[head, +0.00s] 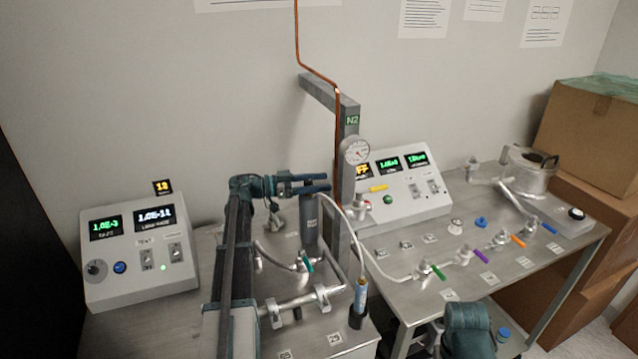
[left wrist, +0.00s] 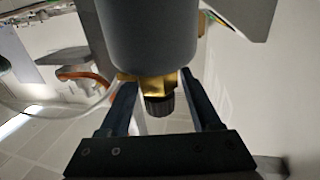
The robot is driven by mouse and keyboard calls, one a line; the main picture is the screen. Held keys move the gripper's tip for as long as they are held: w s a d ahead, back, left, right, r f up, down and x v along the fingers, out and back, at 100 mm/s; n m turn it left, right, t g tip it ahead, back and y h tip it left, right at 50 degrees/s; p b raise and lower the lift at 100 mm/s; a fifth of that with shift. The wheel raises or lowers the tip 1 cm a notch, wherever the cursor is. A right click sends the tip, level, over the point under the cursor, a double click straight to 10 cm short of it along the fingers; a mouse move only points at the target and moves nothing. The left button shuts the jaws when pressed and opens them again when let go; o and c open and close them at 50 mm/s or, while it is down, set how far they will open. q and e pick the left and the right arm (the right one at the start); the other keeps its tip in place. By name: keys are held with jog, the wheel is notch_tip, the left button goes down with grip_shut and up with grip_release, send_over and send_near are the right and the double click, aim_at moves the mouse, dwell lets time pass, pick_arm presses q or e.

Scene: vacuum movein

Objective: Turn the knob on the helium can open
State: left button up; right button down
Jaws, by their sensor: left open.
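The helium can appears to be the grey cylinder (head: 310,222) standing on the left table, below my left gripper (head: 325,183) in the head view. In the left wrist view the grey can (left wrist: 145,40) fills the top middle, with a brass valve (left wrist: 152,86) and a black knob (left wrist: 159,105) at its end. The two dark fingers of my left gripper (left wrist: 160,92) are apart, one on each side of the valve and knob. Gaps show between the knob and both fingers. In the head view the knob is hidden by the gripper. My right gripper is out of view.
A grey post (head: 347,130) with a gauge (head: 356,151) and copper pipe stands close right of my left gripper. A white hose (head: 350,235) hangs beside it. Control boxes (head: 140,258) (head: 410,205) stand left and right. Pipes with coloured valve handles cross both tables.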

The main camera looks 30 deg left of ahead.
pick_arm(q)
jog(key=shift+a, duration=0.1)
jog(key=v, duration=1.3)
jog(key=shift+s+a, duration=0.2)
jog(key=shift+s, duration=0.1)
